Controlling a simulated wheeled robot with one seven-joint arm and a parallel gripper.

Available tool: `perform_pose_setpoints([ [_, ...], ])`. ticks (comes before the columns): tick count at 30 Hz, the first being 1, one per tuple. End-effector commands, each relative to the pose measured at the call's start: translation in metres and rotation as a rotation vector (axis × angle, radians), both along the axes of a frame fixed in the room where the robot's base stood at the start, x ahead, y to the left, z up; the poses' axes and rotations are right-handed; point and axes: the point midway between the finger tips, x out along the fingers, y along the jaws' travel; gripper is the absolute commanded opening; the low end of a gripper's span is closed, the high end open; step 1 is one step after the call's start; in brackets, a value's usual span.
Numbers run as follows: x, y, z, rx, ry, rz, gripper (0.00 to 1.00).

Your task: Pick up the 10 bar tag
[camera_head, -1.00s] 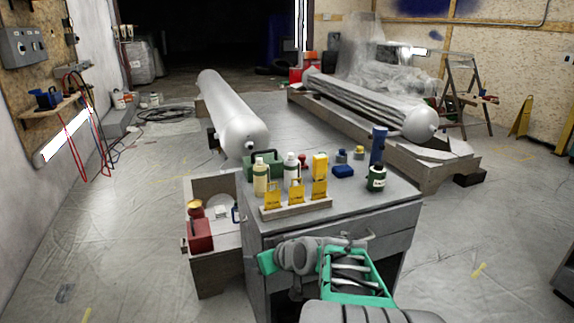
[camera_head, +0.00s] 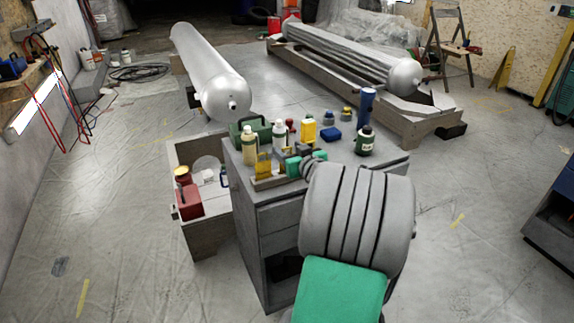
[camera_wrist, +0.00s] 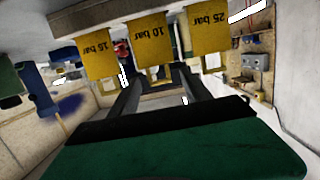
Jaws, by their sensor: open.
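The yellow 10 bar tag (camera_wrist: 153,36) hangs upside down in the middle of the wrist picture, between the 16 bar tag (camera_wrist: 97,47) at left and the 25 bar tag (camera_wrist: 208,33) at right. My gripper (camera_wrist: 158,76) is open, with one dark finger to each side of the 10 bar tag's end. I cannot tell whether the tag is between the fingers or just beyond them. In the head view my gripper (camera_head: 296,163) is at the pale tag stand (camera_head: 266,184); one yellow tag (camera_head: 263,166) shows and my arm hides the others.
Behind the stand on the grey cabinet (camera_head: 290,222) are a cream bottle (camera_head: 249,146), a white bottle (camera_head: 279,136), a yellow container (camera_head: 308,131), a dark green jar (camera_head: 365,141) and a blue cylinder (camera_head: 367,104). An open wooden box (camera_head: 197,235) stands left of the cabinet.

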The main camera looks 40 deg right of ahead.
Motion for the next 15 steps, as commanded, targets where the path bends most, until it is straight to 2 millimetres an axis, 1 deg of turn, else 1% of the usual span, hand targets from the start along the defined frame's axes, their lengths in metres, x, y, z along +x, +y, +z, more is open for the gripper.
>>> perform_pose_setpoints([
  [1, -0.0002, 0.0001, -0.0001, 0.000, 0.000, 0.000, 0.56],
  [2, -0.0002, 0.0001, -0.0001, 0.000, 0.001, 0.000, 0.54],
  [15, -0.0006, 0.0003, -0.0002, 0.000, 0.001, 0.000, 0.18],
])
